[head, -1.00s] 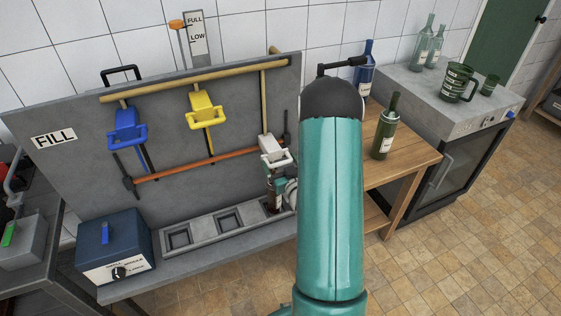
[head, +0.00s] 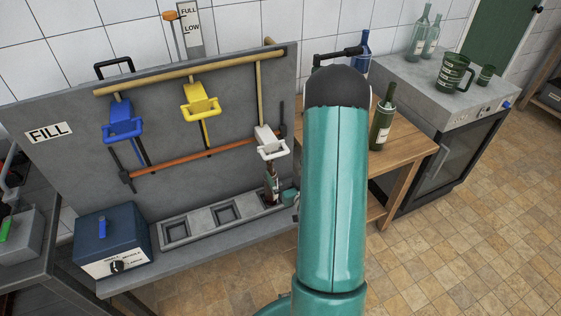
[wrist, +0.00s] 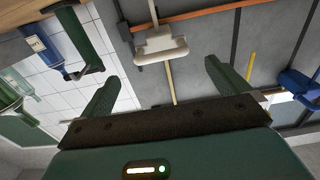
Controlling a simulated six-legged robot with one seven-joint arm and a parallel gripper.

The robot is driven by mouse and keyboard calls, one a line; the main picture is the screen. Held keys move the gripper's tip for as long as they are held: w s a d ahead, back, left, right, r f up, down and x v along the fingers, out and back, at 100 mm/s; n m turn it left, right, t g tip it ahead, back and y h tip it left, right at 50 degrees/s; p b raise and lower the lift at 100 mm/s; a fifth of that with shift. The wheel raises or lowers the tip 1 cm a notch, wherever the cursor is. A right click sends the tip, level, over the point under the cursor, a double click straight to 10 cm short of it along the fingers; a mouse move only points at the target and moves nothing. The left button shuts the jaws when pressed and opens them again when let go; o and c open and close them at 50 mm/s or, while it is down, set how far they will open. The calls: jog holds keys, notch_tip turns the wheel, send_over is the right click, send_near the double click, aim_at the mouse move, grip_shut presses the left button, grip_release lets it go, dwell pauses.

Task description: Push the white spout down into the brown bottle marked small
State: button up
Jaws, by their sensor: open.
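The white spout (head: 270,145) hangs at the right end of the grey filling board, with its looped handle facing out. A brown bottle (head: 271,184) with a pale label stands upright under it in the right-hand recess. Its label is too small to read, and I cannot tell whether the spout touches its mouth. My gripper (wrist: 163,85) is open and empty, its two dark green fingers apart. In the wrist view the white spout (wrist: 160,46) shows beyond the gap between them. In the head view part of my gripper shows low, just right of the bottle; my arm hides the rest.
Blue (head: 122,121) and yellow (head: 200,103) spouts hang to the left, over empty recesses. A blue box (head: 111,238) stands at the bench's left end. A green bottle (head: 382,122) stands on the wooden table (head: 404,150) to the right.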

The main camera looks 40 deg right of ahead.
jog(key=v, duration=0.5)
jog(key=shift+s+a, duration=0.15)
jog(key=shift+s, duration=0.15)
jog(key=shift+w, duration=0.15)
